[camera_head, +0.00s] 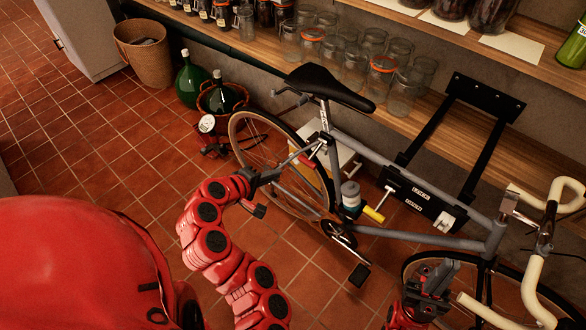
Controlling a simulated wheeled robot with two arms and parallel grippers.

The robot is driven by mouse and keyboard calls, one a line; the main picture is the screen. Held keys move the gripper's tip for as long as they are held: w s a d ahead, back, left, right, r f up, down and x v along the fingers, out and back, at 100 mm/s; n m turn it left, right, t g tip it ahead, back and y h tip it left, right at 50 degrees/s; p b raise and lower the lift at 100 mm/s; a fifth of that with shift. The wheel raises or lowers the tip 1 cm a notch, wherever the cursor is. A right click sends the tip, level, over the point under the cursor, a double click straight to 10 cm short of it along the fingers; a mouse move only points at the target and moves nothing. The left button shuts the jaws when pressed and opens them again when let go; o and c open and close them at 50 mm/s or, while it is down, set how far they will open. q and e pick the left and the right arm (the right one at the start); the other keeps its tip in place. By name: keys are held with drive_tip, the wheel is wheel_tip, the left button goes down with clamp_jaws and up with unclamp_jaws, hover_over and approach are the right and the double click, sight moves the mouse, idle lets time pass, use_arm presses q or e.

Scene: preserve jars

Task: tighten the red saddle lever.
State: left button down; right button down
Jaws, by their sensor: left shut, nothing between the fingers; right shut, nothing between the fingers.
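The grey bicycle (388,160) is held by a black wall-side stand, with its black saddle (328,86) on top. A small red lever (307,160) shows beside the seat tube, below the saddle. My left gripper (277,172) is shut and empty, just left of the red lever and in front of the rear wheel; I cannot tell whether it touches the lever. My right gripper (440,277) is shut and empty, low at the right by the front wheel (408,262).
A wooden shelf (455,128) with glass jars (404,92) runs behind the bicycle. A wicker basket (146,60) and green demijohns (190,82) stand at the back left. A floor pump with a gauge (207,124) stands near the rear wheel. The tiled floor at left is clear.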

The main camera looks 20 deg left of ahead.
sight(306, 163)
use_arm(q)
drive_tip(key=b+x, duration=0.7)
drive_tip(key=x, duration=0.6)
drive_tip(key=shift+w+d+f, duration=0.1)
drive_tip(key=shift+w+f, duration=0.05)
drive_tip(key=shift+w, duration=0.25)
drive_tip(key=f+t+b, duration=0.1)
drive_tip(key=b, duration=0.2)
drive_tip(key=f+t+h+b, duration=0.1)
drive_tip(key=b, duration=0.3)
drive_tip(key=shift+w+d+f+t, duration=0.1)
drive_tip(key=shift+w+f+t, duration=0.15)
drive_tip(key=shift+t, duration=0.05)
drive_tip(key=shift+r, duration=0.2)
